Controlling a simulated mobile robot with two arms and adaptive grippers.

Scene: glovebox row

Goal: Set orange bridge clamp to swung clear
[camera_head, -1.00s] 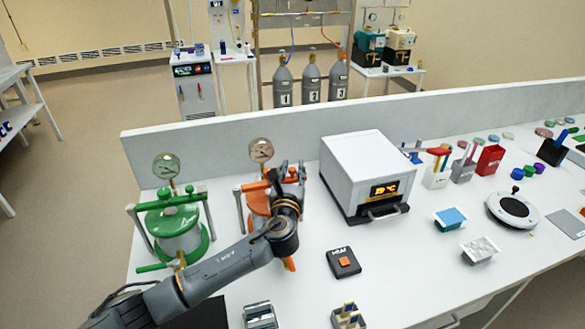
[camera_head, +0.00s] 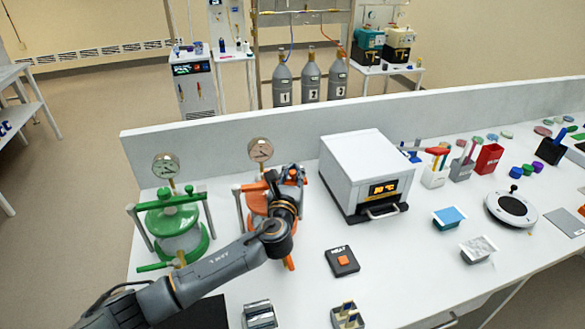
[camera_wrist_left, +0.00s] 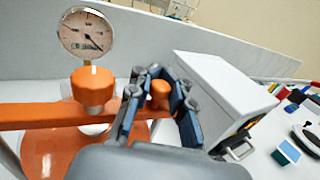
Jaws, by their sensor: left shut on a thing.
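The orange bridge clamp (camera_head: 251,187) lies across the top of the orange pressure vessel (camera_head: 257,205), which has a round dial gauge (camera_head: 260,150) above it. In the left wrist view the clamp bar (camera_wrist_left: 40,114) runs from the left edge, past an orange hub (camera_wrist_left: 93,88) under the gauge, towards my gripper. My left gripper (camera_head: 291,174) is at the bar's right end, its fingers either side of an orange knob (camera_wrist_left: 160,92) and shut on it. My arm hides much of the vessel's right side. My right gripper is not in view.
A green vessel (camera_head: 178,235) with its own gauge stands to the left. A white oven (camera_head: 365,172) with a lit display stands close to the right of my gripper. A HEAT button box (camera_head: 342,262) lies in front. A low grey wall (camera_head: 400,108) runs behind.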

